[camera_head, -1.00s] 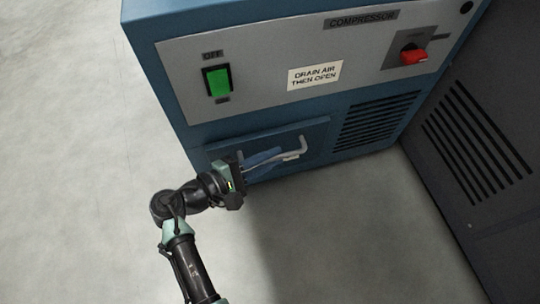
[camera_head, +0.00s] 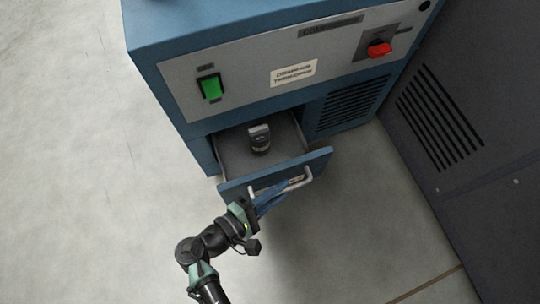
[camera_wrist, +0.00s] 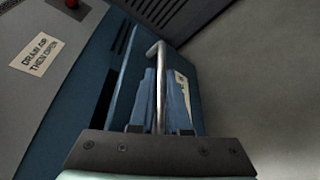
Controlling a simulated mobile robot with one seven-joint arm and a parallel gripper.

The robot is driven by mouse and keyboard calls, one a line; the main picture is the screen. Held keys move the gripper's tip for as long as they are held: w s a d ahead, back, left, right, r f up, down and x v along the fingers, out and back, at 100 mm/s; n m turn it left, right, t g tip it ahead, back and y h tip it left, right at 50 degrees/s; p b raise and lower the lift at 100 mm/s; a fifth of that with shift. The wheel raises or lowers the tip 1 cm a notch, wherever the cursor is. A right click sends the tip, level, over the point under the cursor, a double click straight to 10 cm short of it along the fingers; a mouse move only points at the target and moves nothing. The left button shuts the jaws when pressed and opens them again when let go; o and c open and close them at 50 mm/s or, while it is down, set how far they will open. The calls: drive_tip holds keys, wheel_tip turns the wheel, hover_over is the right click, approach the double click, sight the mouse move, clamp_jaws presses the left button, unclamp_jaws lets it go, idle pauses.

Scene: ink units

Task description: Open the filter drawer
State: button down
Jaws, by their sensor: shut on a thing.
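The filter drawer (camera_head: 228,153) is pulled well out of the blue compressor cabinet (camera_head: 160,95). A dark cylinder with a grey top (camera_head: 259,139) stands inside it. The drawer front (camera_head: 320,160) carries a grey bar handle (camera_head: 299,182), which runs lengthwise through the wrist view (camera_wrist: 161,85). My gripper (camera_head: 275,196) is shut on this handle from the front; its blue fingers lie on both sides of the bar in the wrist view (camera_wrist: 162,100). The fingers partly hide the handle and the label on the drawer front.
The cabinet panel holds a lit green switch (camera_head: 211,87), a red rotary knob (camera_head: 379,48) and a white notice (camera_head: 293,73). A dark vented cabinet (camera_head: 440,120) stands close on the right. The grey floor is clear at the left and in front.

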drive_tip(key=shift+s+d+p, duration=0.2)
drive_tip(key=shift+s+p, duration=0.1)
drive_tip(key=shift+s, duration=0.45)
drive_tip(key=shift+s+d+p, duration=0.25)
drive_tip(key=shift+s+p, duration=0.05)
drive_tip(key=shift+s, duration=0.45)
drive_tip(key=shift+s+d+p, duration=0.2)
drive_tip(key=shift+s+p, duration=0.1)
drive_tip(key=shift+s, duration=0.45)
drive_tip(key=c, duration=0.9)
unclamp_jaws()
drive_tip(key=p+v, duration=0.4)
drive_tip(key=v, duration=0.9)
drive_tip(key=shift+f, duration=0.15)
drive_tip(key=shift+d, duration=0.1)
